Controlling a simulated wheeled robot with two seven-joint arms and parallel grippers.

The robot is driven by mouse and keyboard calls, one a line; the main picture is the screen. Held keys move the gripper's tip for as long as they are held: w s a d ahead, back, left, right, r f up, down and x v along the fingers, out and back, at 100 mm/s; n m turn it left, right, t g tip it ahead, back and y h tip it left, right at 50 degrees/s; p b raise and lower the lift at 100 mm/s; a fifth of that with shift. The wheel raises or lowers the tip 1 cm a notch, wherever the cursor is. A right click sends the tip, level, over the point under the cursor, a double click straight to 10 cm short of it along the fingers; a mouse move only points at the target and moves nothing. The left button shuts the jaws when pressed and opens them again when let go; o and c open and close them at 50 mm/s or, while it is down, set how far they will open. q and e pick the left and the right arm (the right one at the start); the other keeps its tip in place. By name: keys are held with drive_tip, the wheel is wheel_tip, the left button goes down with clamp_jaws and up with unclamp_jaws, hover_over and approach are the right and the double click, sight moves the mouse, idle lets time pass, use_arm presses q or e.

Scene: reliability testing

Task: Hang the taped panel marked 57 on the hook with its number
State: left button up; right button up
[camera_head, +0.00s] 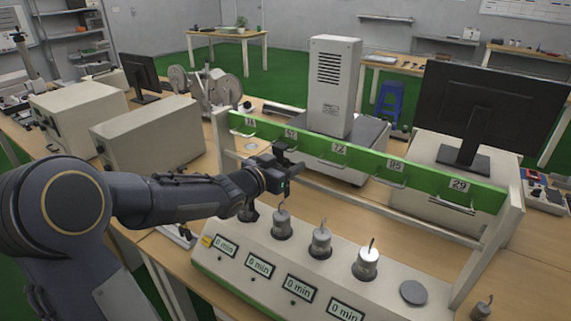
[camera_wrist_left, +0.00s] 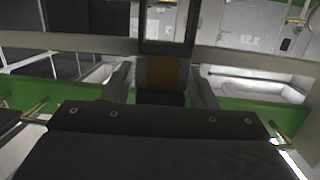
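My left gripper (camera_head: 284,176) is at the green hook rail (camera_head: 367,160), near the hooks marked 57 (camera_head: 291,134) and 72 (camera_head: 339,150). The 57 label is small and hard to read. In the left wrist view my two grey fingers stand apart, with a brown and dark piece (camera_wrist_left: 163,75) between them. It may be the taped panel, but no number shows and I cannot tell whether it is gripped. The green rail also shows in the left wrist view (camera_wrist_left: 245,104), with a hook at each side. My right gripper is not in view.
Several hooked metal weights, including one at the right (camera_head: 367,263), stand on the white timer box (camera_head: 222,268) below the rail. A tall grey instrument (camera_head: 333,85) and a black monitor (camera_head: 490,105) stand behind it. A loose weight (camera_head: 481,308) is at the bottom right.

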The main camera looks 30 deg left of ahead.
use_arm(q)
drive_tip(key=shift+o, duration=1.2)
drive_tip(key=s+a+n+g+y, duration=0.2)
drive_tip(key=s+n+y, duration=0.15)
drive_tip(key=s, duration=0.95)
drive_tip(key=s+d+f+g+h, duration=0.1)
drive_tip(key=s+d+f+g, duration=0.1)
drive_tip(key=s+d, duration=0.2)
drive_tip(key=s+d+f+g+h, duration=0.2)
drive_tip(key=s+d, duration=0.3)
drive_tip(key=s, duration=0.4)
drive_tip(key=s+d+f+g+h, duration=0.1)
drive_tip(key=s+d+f+g, duration=0.3)
drive_tip(key=s, duration=0.2)
drive_tip(key=shift+s+d+f+h, duration=0.15)
drive_tip(key=shift+s+f+h, duration=0.1)
drive_tip(key=shift+s+h, duration=0.1)
